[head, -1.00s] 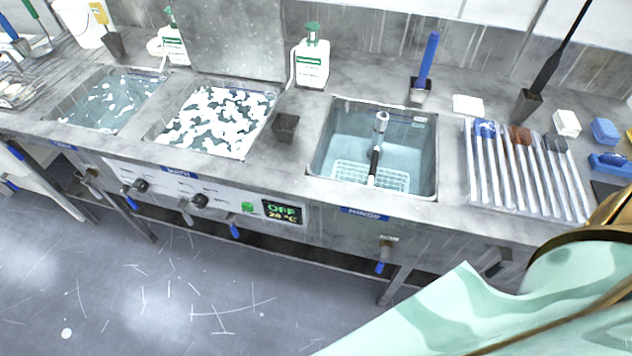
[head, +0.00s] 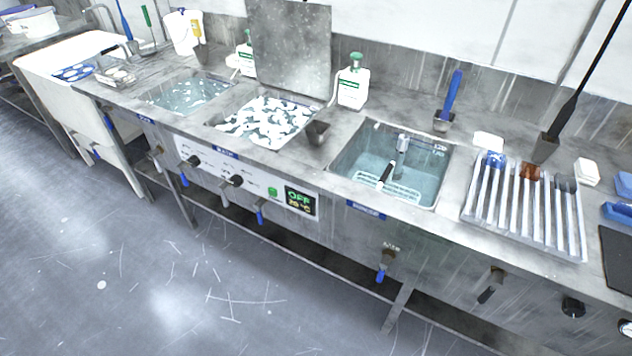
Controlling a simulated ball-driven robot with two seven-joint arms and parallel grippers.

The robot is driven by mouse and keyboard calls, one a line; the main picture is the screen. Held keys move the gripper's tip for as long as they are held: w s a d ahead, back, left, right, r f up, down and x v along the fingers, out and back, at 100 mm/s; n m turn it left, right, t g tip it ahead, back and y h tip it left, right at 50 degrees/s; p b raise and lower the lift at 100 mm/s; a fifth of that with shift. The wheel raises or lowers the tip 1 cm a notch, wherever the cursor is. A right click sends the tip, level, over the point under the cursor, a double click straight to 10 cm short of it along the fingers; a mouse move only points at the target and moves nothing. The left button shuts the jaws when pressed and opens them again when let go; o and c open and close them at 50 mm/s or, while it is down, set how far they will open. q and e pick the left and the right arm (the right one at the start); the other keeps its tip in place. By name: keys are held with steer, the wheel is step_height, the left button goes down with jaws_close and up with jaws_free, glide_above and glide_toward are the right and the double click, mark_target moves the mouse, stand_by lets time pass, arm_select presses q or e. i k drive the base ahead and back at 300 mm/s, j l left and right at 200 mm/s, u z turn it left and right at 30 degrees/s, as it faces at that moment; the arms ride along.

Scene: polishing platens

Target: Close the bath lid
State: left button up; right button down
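The bath lid (head: 290,45) is a grey speckled metal plate. It stands upright behind the middle basin, against the back of the counter. The bath (head: 262,117) below it is open, with white foam patches over its water. A control panel (head: 250,180) with knobs and a display reading OFF is on the front under the bath. Neither of my grippers is in view.
A foamy basin (head: 190,94) lies left of the bath and a clear rinse basin (head: 395,160) to the right. A white pump bottle (head: 352,84) stands right of the lid. A small dark cup (head: 317,133) sits by the bath's right rim. The floor (head: 130,260) in front is clear.

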mark_target(290, 41)
steer(key=i+j+z, duration=0.15)
steer(key=z, duration=0.25)
steer(key=i+j+z, duration=0.1)
steer(key=z, duration=0.3)
steer(key=j+z, duration=0.3)
steer(key=z, duration=0.15)
